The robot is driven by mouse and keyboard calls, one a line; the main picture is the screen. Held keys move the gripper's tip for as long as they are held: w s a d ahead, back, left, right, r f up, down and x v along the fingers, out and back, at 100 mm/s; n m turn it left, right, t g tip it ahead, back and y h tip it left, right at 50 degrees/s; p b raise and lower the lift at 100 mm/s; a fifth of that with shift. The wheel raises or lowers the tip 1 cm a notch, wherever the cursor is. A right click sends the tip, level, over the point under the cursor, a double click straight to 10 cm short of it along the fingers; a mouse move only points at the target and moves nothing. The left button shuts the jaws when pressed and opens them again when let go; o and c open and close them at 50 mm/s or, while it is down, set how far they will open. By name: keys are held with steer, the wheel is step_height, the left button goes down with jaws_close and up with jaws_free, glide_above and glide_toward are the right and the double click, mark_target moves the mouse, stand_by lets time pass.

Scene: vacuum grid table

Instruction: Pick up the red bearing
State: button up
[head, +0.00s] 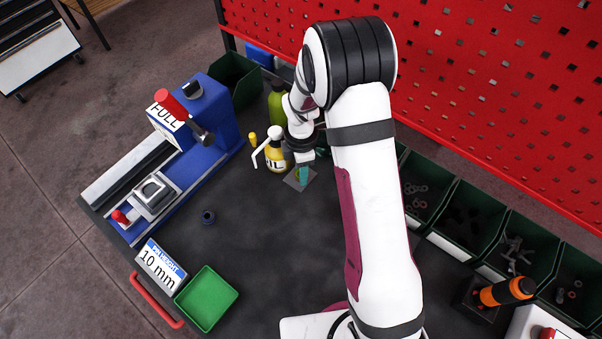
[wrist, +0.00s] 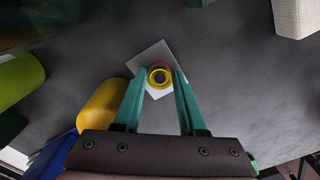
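A small ring-shaped bearing with a yellow face and a reddish outer edge (wrist: 160,76) shows in the wrist view, over a light grey square plate (wrist: 149,54). My gripper (wrist: 161,75) has two teal fingers, set apart, with their tips on either side of the ring. Whether the fingertips touch it or grip it, I cannot tell. In the head view my gripper (head: 303,176) is low over the grey plate (head: 292,183), and the bearing cannot be made out clearly there.
A yellow bottle (head: 275,154) with a white spout stands left of my gripper, with a green bottle (head: 278,104) behind. A blue fixture (head: 206,127) is further left. A dark ring (head: 208,217) and green tray (head: 207,299) lie nearer. The table centre is clear.

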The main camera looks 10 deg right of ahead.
jaws_close()
